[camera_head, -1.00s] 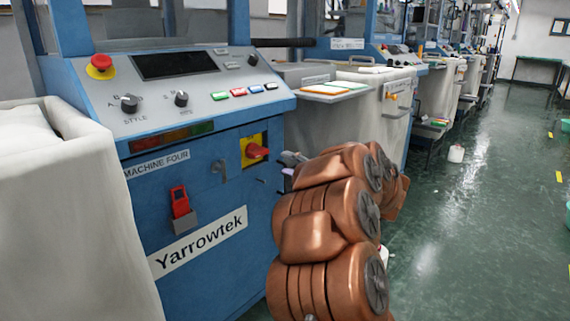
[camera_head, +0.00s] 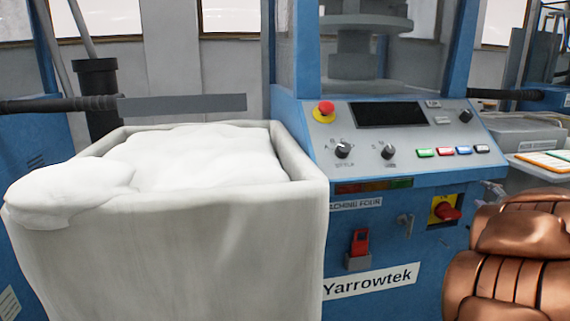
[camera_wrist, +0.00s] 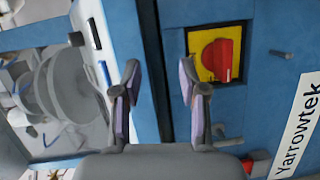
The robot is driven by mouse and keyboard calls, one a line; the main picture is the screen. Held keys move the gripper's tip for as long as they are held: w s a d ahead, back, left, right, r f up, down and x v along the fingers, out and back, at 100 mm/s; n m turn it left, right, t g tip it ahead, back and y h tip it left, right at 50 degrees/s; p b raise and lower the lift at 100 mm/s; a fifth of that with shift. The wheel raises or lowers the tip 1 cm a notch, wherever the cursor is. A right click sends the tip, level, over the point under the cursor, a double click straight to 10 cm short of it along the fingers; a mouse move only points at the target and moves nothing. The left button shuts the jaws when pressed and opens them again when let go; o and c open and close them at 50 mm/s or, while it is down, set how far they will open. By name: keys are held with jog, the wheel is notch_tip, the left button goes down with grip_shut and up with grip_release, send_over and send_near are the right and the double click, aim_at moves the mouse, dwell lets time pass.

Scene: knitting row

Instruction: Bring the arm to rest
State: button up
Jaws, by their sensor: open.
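My gripper (camera_wrist: 160,95) shows in the wrist view with its two fingers apart and nothing between them. It is in front of the blue front of machine four, with the red rotary switch on its yellow plate (camera_wrist: 206,45) just beyond and right of the fingers. I cannot tell the exact gap, but no touch shows. In the head view my copper arm (camera_head: 515,255) is at the lower right; the gripper itself is not clearly visible there. The same red switch (camera_head: 447,209) shows left of the arm.
A fabric bin (camera_head: 240,240) heaped with white material (camera_head: 200,160) stands left of machine four (camera_head: 400,230). The machine's panel has a red emergency button (camera_head: 326,107), knobs and coloured buttons. A red padlock-like piece (camera_head: 360,243) hangs on its front. A tray with papers (camera_head: 545,161) is at the right.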

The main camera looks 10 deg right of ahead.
jog(key=s+a+r+m+g+h+p, duration=0.3)
jog(key=a+r+m+g+p, duration=0.4)
jog(key=a+r+m+p, duration=0.45)
jog(key=s+a+r+g+y+p, duration=0.1)
jog(key=s+a+g+y+p, duration=0.3)
jog(key=s+a+p, duration=0.6)
jog(key=s+a+r+m+g+y+p, duration=0.1)
jog(key=s+a+g+y+p, duration=0.3)
jog(key=s+a, duration=1.3)
jog(key=a+r+g+p, duration=0.1)
jog(key=a+g+p, duration=0.2)
jog(key=a+p, duration=0.3)
jog(key=shift+s+a+r+y+p, duration=0.2)
jog(key=shift+s+a+y+p, duration=0.05)
jog(key=shift+s+y+p, duration=0.15)
jog(key=shift+m, duration=0.25)
